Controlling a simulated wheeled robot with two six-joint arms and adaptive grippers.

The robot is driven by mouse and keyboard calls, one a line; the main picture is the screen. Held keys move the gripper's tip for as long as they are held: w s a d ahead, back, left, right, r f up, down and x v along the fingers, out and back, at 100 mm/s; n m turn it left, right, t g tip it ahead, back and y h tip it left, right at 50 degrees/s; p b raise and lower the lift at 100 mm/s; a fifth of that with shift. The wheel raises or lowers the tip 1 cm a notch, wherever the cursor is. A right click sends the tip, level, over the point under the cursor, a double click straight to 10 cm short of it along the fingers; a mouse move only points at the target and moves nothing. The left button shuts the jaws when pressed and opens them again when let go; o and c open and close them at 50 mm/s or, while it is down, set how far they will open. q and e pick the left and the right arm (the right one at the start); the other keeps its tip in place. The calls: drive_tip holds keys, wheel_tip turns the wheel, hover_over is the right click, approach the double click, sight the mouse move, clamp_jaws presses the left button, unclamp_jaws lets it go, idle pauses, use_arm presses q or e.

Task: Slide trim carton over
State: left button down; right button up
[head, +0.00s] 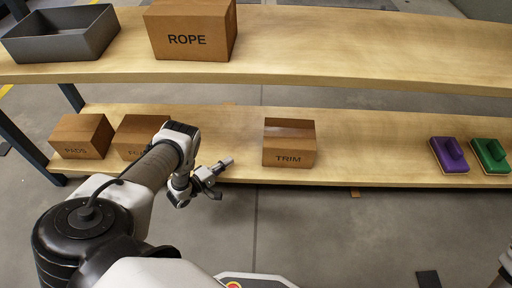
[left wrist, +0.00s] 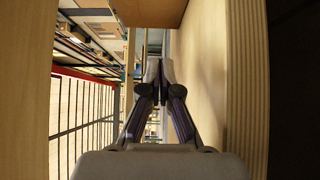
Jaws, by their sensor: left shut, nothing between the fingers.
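The trim carton (head: 289,144) is a brown box with TRIM on its front. It stands upright on the lower wooden shelf, near the shelf's front edge and about mid-length. My left gripper (head: 223,167) is shut and empty, to the left of the trim carton at the shelf's front edge, with a gap between them. In the left wrist view the closed fingers (left wrist: 159,85) show with nothing between them. A brown box face (left wrist: 150,12) fills the top there; I cannot tell which carton it is. My right gripper is not in view; only a bit of my right arm shows at the lower right edge.
A PADS carton (head: 81,136) and a partly hidden carton (head: 137,137) stand left. The upper shelf (head: 330,50) holds a ROPE carton (head: 190,29) and grey bin (head: 62,34).

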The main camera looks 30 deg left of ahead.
sight(246, 155)
use_arm(q)
drive_tip(key=b+x, duration=0.3)
drive_tip(key=x, duration=0.6)
drive_tip(key=shift+w+f, duration=0.15)
drive_tip(key=shift+w, duration=0.1)
drive_tip(key=d, duration=0.1)
drive_tip(key=w+d, duration=0.1)
drive_tip(key=d, duration=0.1)
drive_tip(key=shift+w+b, duration=0.35)
drive_tip(key=shift+b, duration=0.05)
drive_tip(key=shift+w+d, duration=0.1)
drive_tip(key=shift+d, duration=0.1)
drive_tip(key=shift+d, duration=0.1)
